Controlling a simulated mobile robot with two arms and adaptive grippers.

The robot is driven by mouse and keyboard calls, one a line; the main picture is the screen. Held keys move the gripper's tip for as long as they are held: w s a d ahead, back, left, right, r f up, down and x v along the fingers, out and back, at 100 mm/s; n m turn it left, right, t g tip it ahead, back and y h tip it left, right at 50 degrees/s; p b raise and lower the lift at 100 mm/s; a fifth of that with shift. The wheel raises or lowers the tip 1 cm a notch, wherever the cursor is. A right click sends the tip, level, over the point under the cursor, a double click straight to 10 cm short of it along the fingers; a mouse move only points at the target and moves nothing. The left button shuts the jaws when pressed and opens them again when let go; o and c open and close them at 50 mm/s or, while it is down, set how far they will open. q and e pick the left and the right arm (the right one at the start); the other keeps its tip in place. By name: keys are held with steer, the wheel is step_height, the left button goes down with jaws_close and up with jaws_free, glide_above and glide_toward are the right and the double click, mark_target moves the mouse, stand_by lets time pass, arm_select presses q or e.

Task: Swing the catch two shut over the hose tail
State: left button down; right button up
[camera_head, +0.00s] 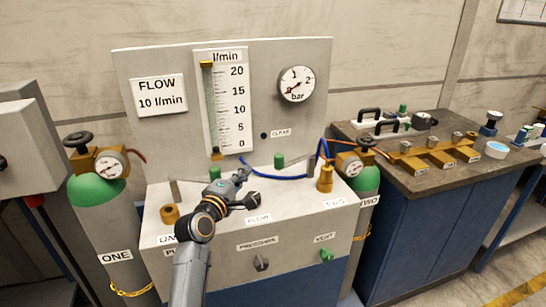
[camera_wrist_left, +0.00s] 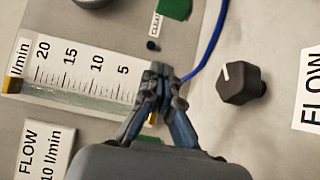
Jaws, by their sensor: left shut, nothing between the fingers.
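The port marked TWO is on the right of the console top in the head view, with a brass fitting (camera_head: 325,180). A thin grey upright piece (camera_head: 311,168) beside it looks like catch two; it stands up, apart from the brass fitting as far as I can tell. A blue hose (camera_head: 275,177) runs across the console top to that area; its tail is too small to make out. My left gripper (camera_head: 241,175) is shut and empty above the middle of the console, left of port TWO. In the left wrist view its closed fingertips (camera_wrist_left: 160,72) are near the flow scale.
The black flow knob (camera_head: 252,200) is close to my left gripper. Green caps (camera_head: 279,160) stand on the console. A panel with the flow tube (camera_head: 208,105) and gauge (camera_head: 297,84) rises behind. Gas cylinders (camera_head: 98,190) flank the console; a bench (camera_head: 400,185) stands right.

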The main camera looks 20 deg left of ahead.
arm_select(q)
steer(key=w+d+p, duration=0.1)
steer(key=w+d, duration=0.3)
steer(key=w, duration=0.2)
steer(key=shift+w+d+r, duration=0.25)
steer(key=shift+w+r, duration=0.05)
steer(key=shift+w, duration=0.1)
arm_select(e)
steer(key=shift+s+a+r, duration=0.25)
steer(key=shift+s+r, duration=0.5)
steer(key=shift+r, duration=0.05)
steer(key=shift+s, duration=0.3)
